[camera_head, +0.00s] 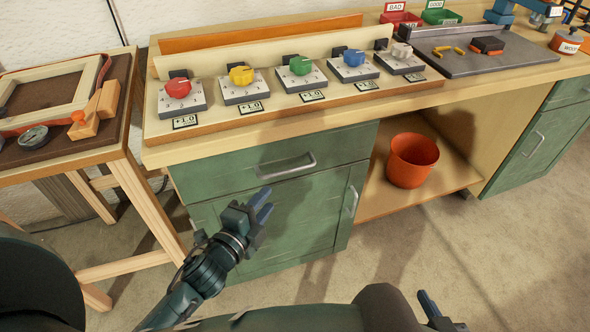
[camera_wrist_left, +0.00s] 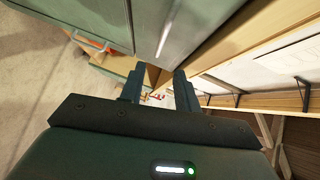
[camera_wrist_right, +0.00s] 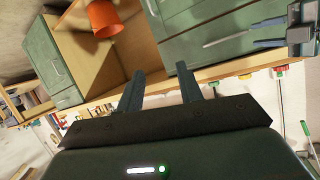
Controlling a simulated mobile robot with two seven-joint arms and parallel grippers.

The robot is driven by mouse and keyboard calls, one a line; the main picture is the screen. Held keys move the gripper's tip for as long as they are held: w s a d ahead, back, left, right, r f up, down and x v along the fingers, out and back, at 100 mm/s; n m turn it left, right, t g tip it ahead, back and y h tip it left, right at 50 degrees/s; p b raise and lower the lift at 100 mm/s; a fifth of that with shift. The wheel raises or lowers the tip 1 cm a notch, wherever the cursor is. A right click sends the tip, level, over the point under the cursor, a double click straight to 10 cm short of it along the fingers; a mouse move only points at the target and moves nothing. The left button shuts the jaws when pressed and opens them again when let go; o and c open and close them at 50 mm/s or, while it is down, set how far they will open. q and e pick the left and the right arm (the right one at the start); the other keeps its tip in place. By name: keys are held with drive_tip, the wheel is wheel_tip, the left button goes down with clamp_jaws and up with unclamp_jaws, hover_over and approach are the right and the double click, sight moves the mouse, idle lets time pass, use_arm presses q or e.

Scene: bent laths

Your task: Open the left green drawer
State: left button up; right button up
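The left green drawer (camera_head: 240,176) is the wide top front of the green cabinet under the workbench. It looks closed, flush with the front. Its metal bar handle (camera_head: 288,166) is bare in the head view. My left gripper (camera_head: 264,204) is in front of the cabinet, below and a little left of the handle, and appears apart from it. In the left wrist view its two fingers (camera_wrist_left: 158,88) are spread with nothing between them. My right gripper (camera_head: 430,306) is low at the bottom right, away from the drawer. Its fingers (camera_wrist_right: 160,88) are open and empty in the right wrist view.
A green door with an upright handle (camera_head: 353,201) lies below the drawer. An orange bucket (camera_head: 412,160) stands on the open shelf to the right. Several coloured knobs line the benchtop (camera_head: 160,155). A wooden side table (camera_head: 75,157) stands left. Another green cabinet (camera_head: 540,140) is right.

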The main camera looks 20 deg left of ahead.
sight(289, 172)
use_arm(q)
drive_tip(key=b+x, duration=0.1)
drive_tip(key=x, duration=1.2)
drive_tip(key=shift+a, duration=0.15)
drive_tip(key=shift+c, duration=0.2)
clamp_jaws()
